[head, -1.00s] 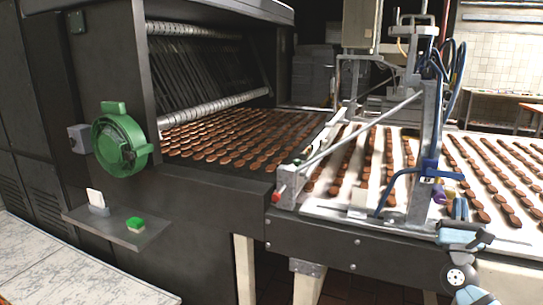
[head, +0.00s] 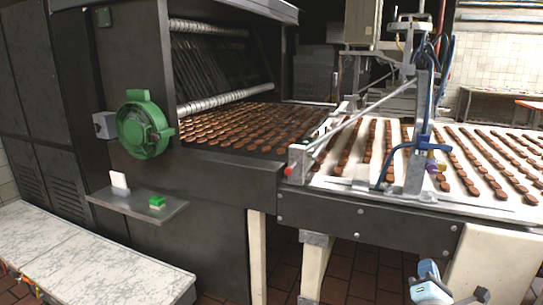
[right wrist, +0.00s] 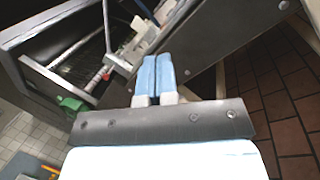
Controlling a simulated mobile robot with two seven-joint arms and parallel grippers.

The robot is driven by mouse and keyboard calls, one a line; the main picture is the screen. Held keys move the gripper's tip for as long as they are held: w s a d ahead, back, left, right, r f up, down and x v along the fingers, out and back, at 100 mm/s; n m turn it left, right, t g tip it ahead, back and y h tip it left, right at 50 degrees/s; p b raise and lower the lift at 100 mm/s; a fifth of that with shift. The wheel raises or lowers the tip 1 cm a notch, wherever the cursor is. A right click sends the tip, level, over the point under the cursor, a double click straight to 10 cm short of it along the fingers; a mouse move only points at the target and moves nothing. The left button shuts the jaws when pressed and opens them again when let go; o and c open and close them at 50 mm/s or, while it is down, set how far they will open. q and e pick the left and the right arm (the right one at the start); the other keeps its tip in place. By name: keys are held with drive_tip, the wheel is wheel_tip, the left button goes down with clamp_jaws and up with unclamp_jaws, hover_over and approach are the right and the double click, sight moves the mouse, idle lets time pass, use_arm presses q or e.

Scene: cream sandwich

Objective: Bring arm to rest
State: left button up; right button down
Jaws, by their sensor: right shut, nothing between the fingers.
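My right gripper (head: 428,270) is low at the bottom right of the head view, in front of the conveyor's dark side and below its top. Part of my right arm there is cut off by the frame edge. In the right wrist view its two blue fingers (right wrist: 157,75) lie side by side, shut, with nothing held between them. My left gripper is not in view.
The dark oven (head: 200,210) with a green round housing (head: 143,128) stands at left. A small shelf (head: 140,204) holds a green block (head: 157,202). The conveyor (head: 480,150) carries rows of brown biscuits. Brick-red floor tiles (head: 350,285) are open below it.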

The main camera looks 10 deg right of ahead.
drive_tip(key=s+a+f+m+g+y+b, duration=0.2)
drive_tip(key=s+a+f+m+y, duration=0.3)
drive_tip(key=a+f, duration=0.35)
drive_tip(key=s+a+f+m+g+y+b, duration=0.2)
drive_tip(key=s+a+f+m, duration=0.4)
drive_tip(key=f, duration=0.3)
drive_tip(key=s+a+f+m+g+y+b, duration=0.35)
drive_tip(key=s+a+m+y, duration=0.35)
drive_tip(key=s+a, duration=0.55)
use_arm(q)
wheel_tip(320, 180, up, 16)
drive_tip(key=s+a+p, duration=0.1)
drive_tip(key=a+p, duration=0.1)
drive_tip(key=p, duration=2.9)
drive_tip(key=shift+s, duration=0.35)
use_arm(e)
wheel_tip(320, 180, up, 17)
drive_tip(key=d+m+h, duration=0.1)
drive_tip(key=h, duration=0.1)
drive_tip(key=shift+s+r, duration=0.15)
drive_tip(key=shift+s, duration=0.1)
drive_tip(key=shift+g, duration=0.25)
